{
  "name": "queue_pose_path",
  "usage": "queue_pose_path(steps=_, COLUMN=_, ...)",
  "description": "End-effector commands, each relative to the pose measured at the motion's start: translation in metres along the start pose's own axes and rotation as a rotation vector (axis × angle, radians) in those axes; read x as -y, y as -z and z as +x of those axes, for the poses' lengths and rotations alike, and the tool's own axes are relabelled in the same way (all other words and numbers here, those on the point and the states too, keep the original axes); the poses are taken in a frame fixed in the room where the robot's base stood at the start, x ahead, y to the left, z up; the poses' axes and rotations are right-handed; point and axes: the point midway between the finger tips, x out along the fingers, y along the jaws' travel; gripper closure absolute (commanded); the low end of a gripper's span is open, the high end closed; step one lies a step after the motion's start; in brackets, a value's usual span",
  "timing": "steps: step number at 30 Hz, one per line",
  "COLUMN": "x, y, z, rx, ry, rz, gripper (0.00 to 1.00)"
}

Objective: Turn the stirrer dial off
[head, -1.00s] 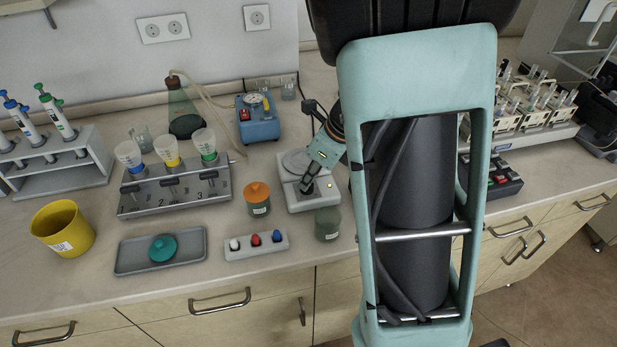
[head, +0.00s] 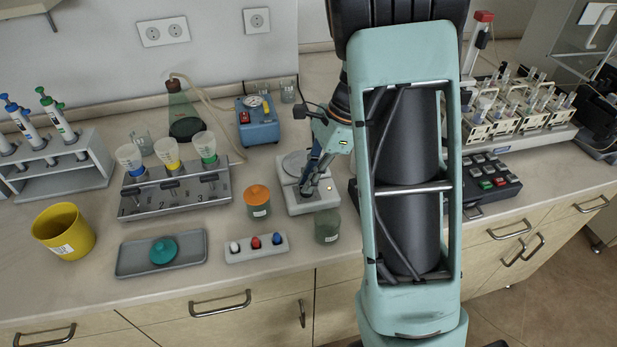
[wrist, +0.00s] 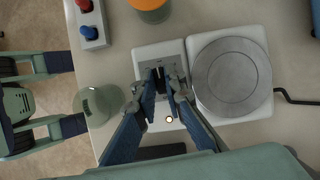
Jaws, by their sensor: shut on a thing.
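The stirrer (head: 308,201) is a white unit on the bench with a round grey plate (wrist: 232,76). Its front panel carries a dark dial (wrist: 158,80) and a small lit indicator (wrist: 169,119). My gripper (wrist: 162,82) reaches down over the panel, its two blue fingers shut on the dial from both sides. The fingers hide part of the dial. In the head view my gripper (head: 308,187) is at the front of the stirrer and covers the dial.
An orange-lidded jar (head: 257,201) stands left of the stirrer, and a greenish glass jar (head: 327,225) stands close in front. A small rack with white, red and blue pieces (head: 256,247) lies front left. A blue pump (head: 258,120) stands behind. A black keypad unit (head: 490,183) is right.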

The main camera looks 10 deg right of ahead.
Motion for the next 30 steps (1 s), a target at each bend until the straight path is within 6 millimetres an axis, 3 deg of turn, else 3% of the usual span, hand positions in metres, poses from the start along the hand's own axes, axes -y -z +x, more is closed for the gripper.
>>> queue_pose_path(steps=18, x=0.0023, y=-0.0001, z=-0.0003, rx=-0.001, ry=-0.209, rz=-0.498, gripper=1.00)
queue_pose_path(steps=30, x=0.0030, y=0.0001, z=0.0005, rx=-0.003, ry=-0.273, rz=-0.654, gripper=1.00)
